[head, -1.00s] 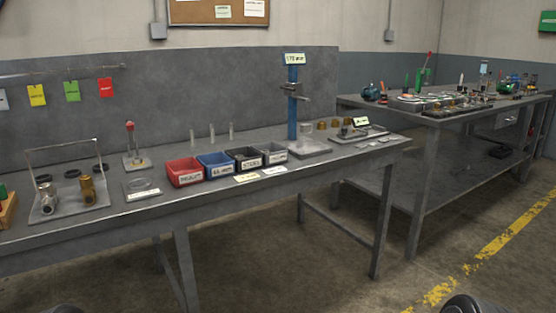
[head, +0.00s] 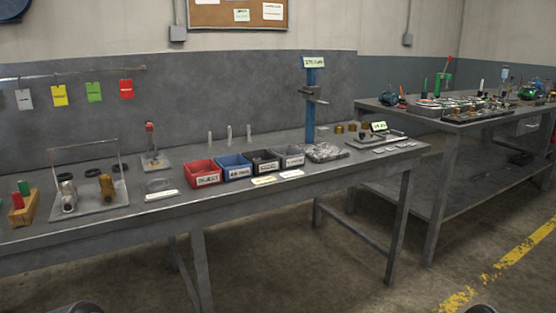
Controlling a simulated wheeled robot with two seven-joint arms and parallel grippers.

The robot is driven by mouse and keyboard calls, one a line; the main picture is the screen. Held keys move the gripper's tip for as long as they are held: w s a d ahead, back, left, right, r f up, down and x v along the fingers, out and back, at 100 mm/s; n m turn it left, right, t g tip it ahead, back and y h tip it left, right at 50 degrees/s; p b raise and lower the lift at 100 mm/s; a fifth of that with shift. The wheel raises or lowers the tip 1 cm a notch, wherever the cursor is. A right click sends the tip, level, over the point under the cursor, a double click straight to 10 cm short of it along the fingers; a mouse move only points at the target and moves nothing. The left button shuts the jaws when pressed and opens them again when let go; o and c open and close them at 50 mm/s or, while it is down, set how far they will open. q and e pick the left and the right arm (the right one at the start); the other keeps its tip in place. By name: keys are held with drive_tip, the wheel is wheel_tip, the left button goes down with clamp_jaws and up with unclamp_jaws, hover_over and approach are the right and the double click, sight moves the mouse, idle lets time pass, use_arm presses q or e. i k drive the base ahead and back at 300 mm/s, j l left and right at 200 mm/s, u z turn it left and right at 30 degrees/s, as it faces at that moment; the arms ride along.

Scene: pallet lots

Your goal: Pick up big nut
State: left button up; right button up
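I cannot make out a big nut for certain at this distance. Several small brass-coloured pieces (head: 352,127) stand at the right end of the near workbench (head: 240,202). Neither gripper is in view; only dark rounded parts, probably mine, show at the bottom edge.
A blue post (head: 310,105) with a label rises behind the bins, with a crinkled silvery patch (head: 327,152) at its foot. A second, crowded bench (head: 450,140) stands at the right. Open floor (head: 270,275) with a yellow line (head: 490,275) lies in front.

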sight(155, 161)
drive_tip(key=i+l+u, duration=0.1)
drive_tip(key=i+l, duration=0.15)
drive_tip(key=i+l+u, duration=0.1)
drive_tip(key=l, duration=0.3)
drive_tip(key=i+l, duration=0.3)
drive_tip(key=i+l+u, duration=0.15)
drive_tip(key=l, duration=0.3)
drive_tip(key=i+j, duration=0.05)
drive_tip(key=i, duration=0.05)
